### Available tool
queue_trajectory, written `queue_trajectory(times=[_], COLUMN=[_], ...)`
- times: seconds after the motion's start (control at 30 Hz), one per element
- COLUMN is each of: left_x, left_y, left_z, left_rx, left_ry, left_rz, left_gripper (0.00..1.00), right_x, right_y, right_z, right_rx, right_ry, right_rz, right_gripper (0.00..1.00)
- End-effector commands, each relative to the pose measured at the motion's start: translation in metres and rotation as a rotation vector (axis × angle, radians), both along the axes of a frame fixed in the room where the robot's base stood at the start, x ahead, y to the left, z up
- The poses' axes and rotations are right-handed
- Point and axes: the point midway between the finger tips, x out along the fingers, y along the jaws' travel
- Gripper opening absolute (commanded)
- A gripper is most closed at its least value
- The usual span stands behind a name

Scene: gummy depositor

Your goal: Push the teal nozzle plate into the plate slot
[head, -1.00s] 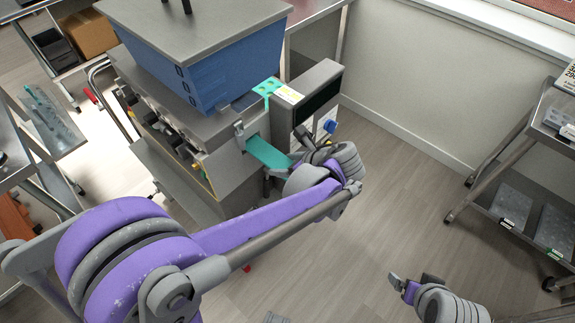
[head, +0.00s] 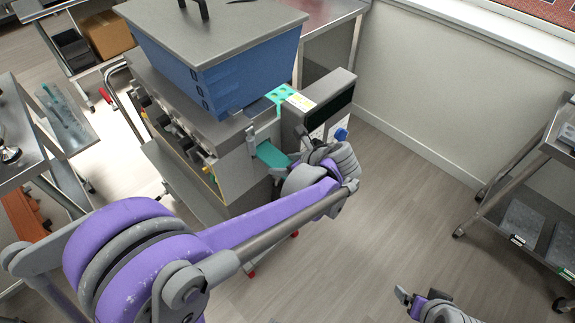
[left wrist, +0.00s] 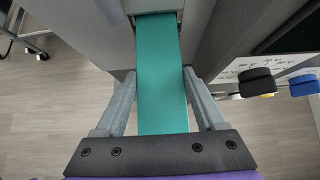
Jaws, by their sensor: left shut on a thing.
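The teal nozzle plate (head: 271,155) is a flat strip sticking out of the side of the grey depositor (head: 232,165), under its blue hopper. In the left wrist view the plate (left wrist: 162,85) runs straight from my gripper into the opening at the top, the plate slot (left wrist: 158,13); its inner end is hidden. My left gripper (head: 288,166) is shut on the plate's outer part, with one finger along each side in the wrist view (left wrist: 159,76). My right gripper (head: 416,298) is open and empty, low over the floor, well away from the machine.
A grey box with a dark panel (head: 328,108) juts out just right of the plate. A black knob (left wrist: 257,82) and a blue knob (left wrist: 303,85) sit beside it. A metal cart (head: 520,215) stands at the far right. The floor between is clear.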

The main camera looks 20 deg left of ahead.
Motion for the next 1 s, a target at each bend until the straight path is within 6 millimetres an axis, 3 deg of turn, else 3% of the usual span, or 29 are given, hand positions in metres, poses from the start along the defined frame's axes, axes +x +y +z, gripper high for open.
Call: queue_trajectory(times=[1.0], left_x=[0.012], left_y=[0.034], left_z=[0.0], left_rx=[0.001], left_ry=[0.0], left_rz=[0.001], left_gripper=[0.0], right_x=[-0.001], right_y=[0.0], right_z=[-0.002], right_rx=[0.0], right_ry=[0.001], right_rz=[0.0], right_gripper=[0.94])
